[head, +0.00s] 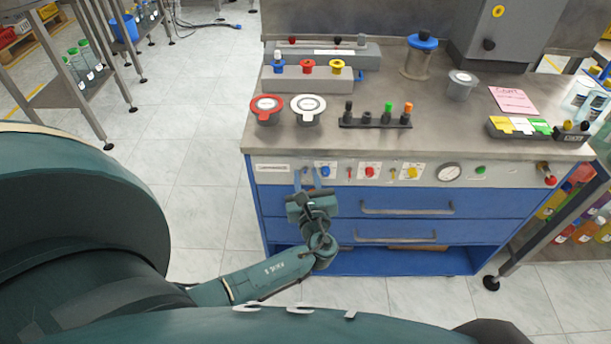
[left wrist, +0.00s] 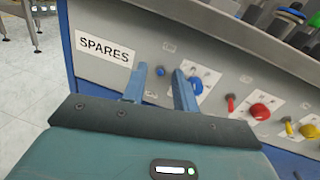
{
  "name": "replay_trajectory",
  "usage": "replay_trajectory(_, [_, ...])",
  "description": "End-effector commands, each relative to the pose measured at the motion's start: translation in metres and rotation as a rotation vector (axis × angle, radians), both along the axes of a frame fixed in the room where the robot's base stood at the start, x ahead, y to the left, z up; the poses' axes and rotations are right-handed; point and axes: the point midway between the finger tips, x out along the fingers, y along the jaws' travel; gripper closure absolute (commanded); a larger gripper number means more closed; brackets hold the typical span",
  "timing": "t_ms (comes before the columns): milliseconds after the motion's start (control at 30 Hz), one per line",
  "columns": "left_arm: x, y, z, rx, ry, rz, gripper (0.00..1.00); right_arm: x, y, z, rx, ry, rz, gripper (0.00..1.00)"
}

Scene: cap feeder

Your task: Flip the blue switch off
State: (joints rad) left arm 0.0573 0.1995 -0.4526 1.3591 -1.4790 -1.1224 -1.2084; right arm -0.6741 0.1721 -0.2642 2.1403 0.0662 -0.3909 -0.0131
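The blue switch (left wrist: 160,71) is a small blue lever on the grey front panel (head: 270,179), right of the SPARES label (left wrist: 104,48). My left gripper (head: 307,180) is in front of the panel, its two blue fingers pointing at it. In the left wrist view the open gripper (left wrist: 160,88) has one finger on each side of the switch, with a gap showing; I cannot tell how deep the fingers reach. A round blue knob (left wrist: 196,84) on a white plate is just right of the right finger. In the head view the fingers largely hide the switch. My right gripper is out of view.
A red switch (left wrist: 230,103), red knob (left wrist: 260,111) and yellow knob (head: 412,172) follow to the right, then a gauge (head: 448,172). Blue drawers (head: 410,200) lie below. Red-lidded (head: 267,108) and white-lidded (head: 308,108) jars stand on the worktop above.

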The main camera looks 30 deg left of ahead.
Motion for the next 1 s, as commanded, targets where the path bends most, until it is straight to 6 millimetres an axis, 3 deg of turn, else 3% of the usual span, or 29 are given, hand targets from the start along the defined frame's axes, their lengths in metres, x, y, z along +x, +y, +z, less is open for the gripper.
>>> replay_trajectory(167, [0.000, 0.000, 0.000, 0.000, 0.000, 0.000, 0.72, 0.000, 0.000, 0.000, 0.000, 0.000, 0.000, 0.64])
replay_trajectory(500, [0.000, 0.000, 0.000, 0.000, 0.000, 0.000, 1.00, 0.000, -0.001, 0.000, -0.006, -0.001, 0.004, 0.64])
replay_trajectory(800, [0.000, 0.000, 0.000, 0.001, -0.002, -0.001, 1.00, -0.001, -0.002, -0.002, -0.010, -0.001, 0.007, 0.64])
replay_trajectory(1000, [0.000, 0.000, -0.006, 0.021, -0.036, 0.000, 1.00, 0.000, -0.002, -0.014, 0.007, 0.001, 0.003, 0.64])
